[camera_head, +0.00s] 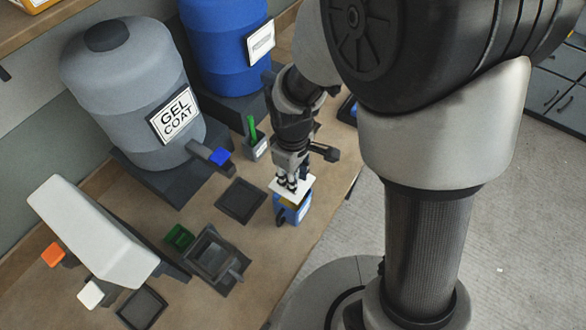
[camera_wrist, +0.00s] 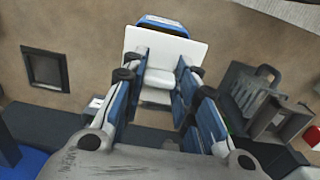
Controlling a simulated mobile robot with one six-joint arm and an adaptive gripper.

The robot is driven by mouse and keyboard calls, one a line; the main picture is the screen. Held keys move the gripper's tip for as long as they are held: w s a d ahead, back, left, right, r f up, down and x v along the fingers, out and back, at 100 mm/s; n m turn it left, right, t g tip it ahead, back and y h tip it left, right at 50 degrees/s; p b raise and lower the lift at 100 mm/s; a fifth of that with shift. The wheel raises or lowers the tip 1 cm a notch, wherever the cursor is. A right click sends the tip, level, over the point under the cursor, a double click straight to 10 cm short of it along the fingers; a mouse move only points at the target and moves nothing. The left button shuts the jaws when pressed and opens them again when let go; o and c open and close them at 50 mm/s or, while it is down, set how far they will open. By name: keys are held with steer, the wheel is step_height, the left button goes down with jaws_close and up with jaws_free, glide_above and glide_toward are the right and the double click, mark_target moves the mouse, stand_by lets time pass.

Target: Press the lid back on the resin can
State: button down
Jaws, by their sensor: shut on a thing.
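My gripper (camera_head: 290,181) points down over the bench and is shut on the white lid (camera_head: 303,187), a flat square plate. In the wrist view the lid (camera_wrist: 185,48) lies across the fingertips of my gripper (camera_wrist: 162,72), with a white raised part between them. The blue resin can (camera_head: 291,214) stands upright directly under the lid near the bench's front edge. A yellow patch shows at its top. In the wrist view only a blue strip of the can (camera_wrist: 163,21) shows past the lid. The can's opening is hidden, and I cannot tell whether lid and can touch.
A grey gel coat drum (camera_head: 130,90) and a blue drum (camera_head: 222,45) stand at the back. A dark square tray (camera_head: 241,200) lies left of the can. A grey container (camera_head: 212,255) and a white dispenser (camera_head: 95,230) stand farther left. The bench edge is close on the right.

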steer(key=f+b, duration=0.2)
steer(key=f, duration=0.1)
steer(key=shift+w, duration=0.2)
steer(key=shift+f+b, duration=1)
steer(key=shift+f, duration=0.3)
steer(key=shift+f, duration=0.15)
stand_by(0.8)
steer(key=c, duration=1.2)
jaws_free()
steer(key=shift+o, duration=0.4)
steer(key=o, duration=0.4)
